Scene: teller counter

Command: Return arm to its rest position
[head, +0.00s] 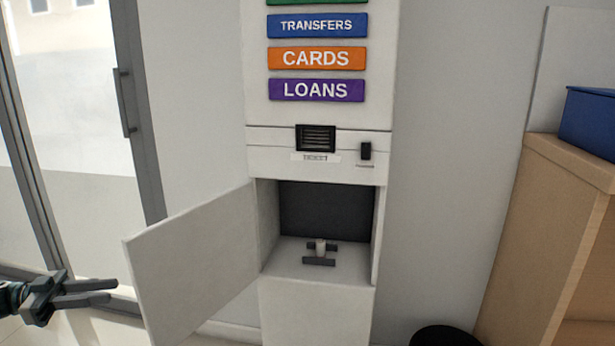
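My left gripper (92,291) comes in at the lower left with its two dark fingers apart and nothing between them. It is to the left of the open cabinet door (195,265). My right gripper is not in view. A white ticket machine (330,320) stands in the middle. Its lower compartment (325,212) is open, and a small pale roll (320,246) sits between dark holder pieces (319,262) on its floor.
The door swings out to the left, close to my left gripper. A glass door (70,200) with a grey frame is at the left. A wooden cabinet (550,220) with a blue box (590,122) on top is at the right. A black round bin (444,336) is at the bottom.

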